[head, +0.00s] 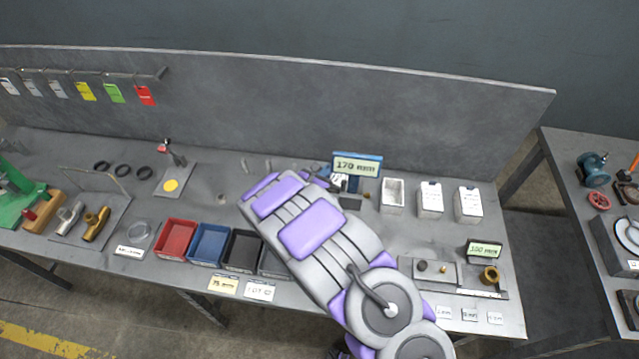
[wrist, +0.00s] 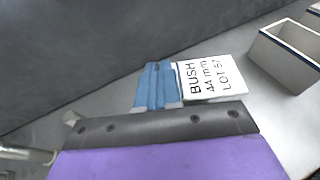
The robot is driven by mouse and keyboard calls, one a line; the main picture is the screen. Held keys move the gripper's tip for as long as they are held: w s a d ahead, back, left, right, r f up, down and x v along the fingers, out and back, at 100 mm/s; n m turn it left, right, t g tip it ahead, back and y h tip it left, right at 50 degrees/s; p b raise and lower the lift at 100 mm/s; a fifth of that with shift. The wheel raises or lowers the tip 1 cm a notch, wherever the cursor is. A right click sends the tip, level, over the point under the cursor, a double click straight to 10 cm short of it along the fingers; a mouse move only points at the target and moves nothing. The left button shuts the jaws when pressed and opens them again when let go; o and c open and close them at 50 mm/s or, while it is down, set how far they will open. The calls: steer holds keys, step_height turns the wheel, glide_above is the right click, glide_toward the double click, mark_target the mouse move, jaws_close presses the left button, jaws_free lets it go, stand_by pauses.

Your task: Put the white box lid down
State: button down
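The white box lid (wrist: 212,82) carries the printed words "BUSH 44 mm LOT 67". It shows at the tips of my gripper (wrist: 158,86), whose blue fingers are close together at the lid's left edge. My gripper appears shut on it; the exact grip is hidden. In the head view my arm hides most of the gripper, and a small part of the lid (head: 338,180) shows below the 170 mm display. The open white box (head: 394,195) stands to the right of the gripper, without a lid; it also shows in the wrist view (wrist: 288,55).
Two lidded white boxes (head: 430,198) (head: 468,203) stand right of the open box. The 170 mm display (head: 356,165) stands behind the gripper. A fixture plate (head: 440,283) and another display (head: 484,250) are at the front right. Red (head: 175,238) and blue (head: 208,243) bins are left.

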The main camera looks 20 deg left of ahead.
steer(key=shift+d+f, duration=0.5)
steer(key=shift+d, duration=0.3)
step_height(320, 180, down, 4)
steer(key=shift+r+b, duration=0.15)
steer(key=shift+b, duration=0.45)
steer(key=shift+a, duration=0.6)
steer(key=c, duration=1.7)
jaws_free()
steer(key=o, duration=0.4)
steer(key=shift+d, duration=0.7)
steer(key=shift+c, duration=0.2)
steer(key=shift+s+a+r, duration=0.1)
steer(key=shift+s+a, duration=0.05)
steer(key=shift+a, duration=0.1)
steer(key=p+v, duration=0.2)
steer(key=v, duration=0.8)
steer(key=shift+s+r, duration=0.2)
steer(key=shift+s, duration=0.2)
steer(key=shift+s+p, duration=0.25)
steer(key=shift+p, duration=0.05)
steer(key=shift+s+a, duration=0.2)
steer(key=shift+a, duration=0.1)
